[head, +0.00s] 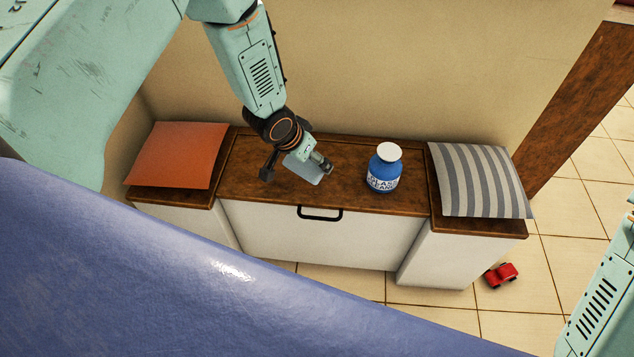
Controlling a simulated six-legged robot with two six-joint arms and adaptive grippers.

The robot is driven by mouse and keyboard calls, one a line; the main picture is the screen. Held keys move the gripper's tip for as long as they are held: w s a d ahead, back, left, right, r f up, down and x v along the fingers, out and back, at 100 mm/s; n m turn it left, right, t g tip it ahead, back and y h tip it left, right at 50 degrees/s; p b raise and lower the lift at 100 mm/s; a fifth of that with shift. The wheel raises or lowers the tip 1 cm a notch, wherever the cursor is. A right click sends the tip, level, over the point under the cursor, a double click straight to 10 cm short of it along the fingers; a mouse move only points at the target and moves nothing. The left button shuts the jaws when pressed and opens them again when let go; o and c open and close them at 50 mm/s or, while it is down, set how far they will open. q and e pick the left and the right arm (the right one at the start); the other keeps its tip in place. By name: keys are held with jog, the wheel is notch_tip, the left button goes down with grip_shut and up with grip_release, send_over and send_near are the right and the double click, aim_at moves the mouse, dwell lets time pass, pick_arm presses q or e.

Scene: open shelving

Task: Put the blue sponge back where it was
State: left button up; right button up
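My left gripper (297,167) hangs low over the middle of the wooden bench top (240,180), between the orange cushion and the blue bottle. Its dark fingers stand apart. A flat, pale blue-grey block (303,169) shows between them, tilted; it may be the blue sponge, but its colour is faint. I cannot tell whether the fingers press on it or whether it touches the bench. No other sponge shows. Of my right arm only a link shows at the right edge; its gripper is out of view.
A blue bottle with a white cap (384,168) stands upright right of the gripper. An orange cushion (178,155) lies on the left end, a striped cushion (482,180) on the right. A drawer handle (319,213) is on the white front. A red toy car (501,275) is on the floor.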

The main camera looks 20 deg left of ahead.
aim_at(298, 172)
pick_arm(q)
jog(key=shift+s+a+f+n+g+y, duration=0.35)
jog(key=shift+s+f+n+g+y, duration=0.3)
jog(key=shift+n, duration=0.45)
jog(key=shift+s+a+f+n+g+y, duration=0.1)
jog(key=shift+s+f+n+g+y, duration=0.15)
jog(key=shift+s+n+g, duration=0.45)
jog(key=shift+s+f+n, duration=0.1)
jog(key=shift+s+n, duration=0.5)
jog(key=shift+s, duration=0.1)
jog(key=s+n+g, duration=0.1)
jog(key=s+g, duration=0.1)
jog(key=s, duration=0.1)
jog(key=shift+s+f+n+g, duration=0.1)
jog(key=shift+n+g, duration=0.2)
jog(key=shift+g, duration=0.05)
